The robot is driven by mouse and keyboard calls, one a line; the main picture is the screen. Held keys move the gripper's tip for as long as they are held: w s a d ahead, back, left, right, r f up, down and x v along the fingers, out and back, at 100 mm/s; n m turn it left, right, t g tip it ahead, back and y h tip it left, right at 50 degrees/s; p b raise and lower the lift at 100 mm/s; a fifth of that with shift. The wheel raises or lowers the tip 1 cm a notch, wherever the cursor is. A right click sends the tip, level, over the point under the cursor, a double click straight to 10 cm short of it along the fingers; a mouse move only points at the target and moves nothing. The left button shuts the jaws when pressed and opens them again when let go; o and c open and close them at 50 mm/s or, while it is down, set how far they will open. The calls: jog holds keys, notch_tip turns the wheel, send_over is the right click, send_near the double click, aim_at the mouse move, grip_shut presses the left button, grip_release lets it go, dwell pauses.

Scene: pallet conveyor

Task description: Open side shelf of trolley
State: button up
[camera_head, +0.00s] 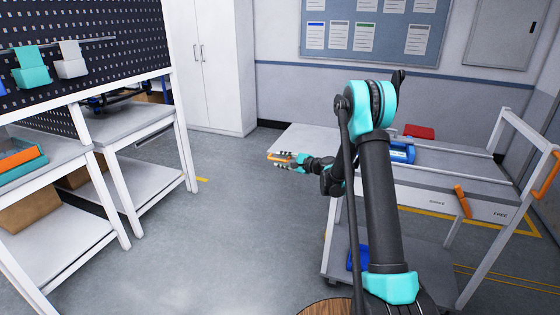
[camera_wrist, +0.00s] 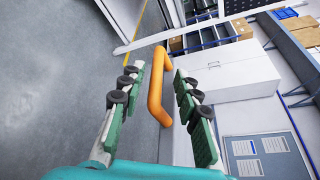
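The trolley (camera_head: 455,198) stands at the right in the head view. Its side shelf (camera_head: 308,138) is a pale flat panel sticking out at the trolley's left end, roughly level with the top. An orange handle (camera_head: 279,157) is at the panel's near left edge. My gripper (camera_head: 290,159) is at this handle. In the wrist view, the handle (camera_wrist: 155,92) lies between the two fingers of my gripper (camera_wrist: 158,72). The fingers are spread, with a visible gap on both sides. My arm hides part of where the panel meets the trolley.
A blue object (camera_head: 402,153) and a red object (camera_head: 419,131) are on the trolley top. Another orange handle (camera_head: 462,201) is on its front. A workbench (camera_head: 133,120) with shelves stands left, and a white cabinet (camera_head: 210,65) behind. The floor (camera_head: 225,225) between bench and trolley is clear.

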jog(key=v, duration=1.1)
jog(key=s+d+r+n+g+h, duration=0.1)
jog(key=s+n+g+h, duration=0.2)
jog(key=s, duration=0.6)
jog(key=s+d+r+n+h, duration=0.15)
jog(key=s+n, duration=0.25)
jog(key=s, duration=0.5)
jog(key=s+d+f+n+h, duration=0.2)
jog(key=s+d, duration=0.2)
jog(key=s, duration=0.4)
jog(key=s+d+f+n+g+h, duration=0.1)
jog(key=s+d+f+n+h, duration=0.1)
jog(key=s, duration=0.5)
jog(key=s+d+f+n+g+h, duration=0.1)
jog(key=s+d+f+n+h, duration=0.1)
jog(key=s+d+h, duration=0.2)
jog(key=s+d, duration=0.2)
jog(key=s, duration=0.2)
jog(key=shift+s+d+n, duration=0.2)
jog(key=shift+s+n, duration=0.15)
jog(key=shift+n, duration=0.05)
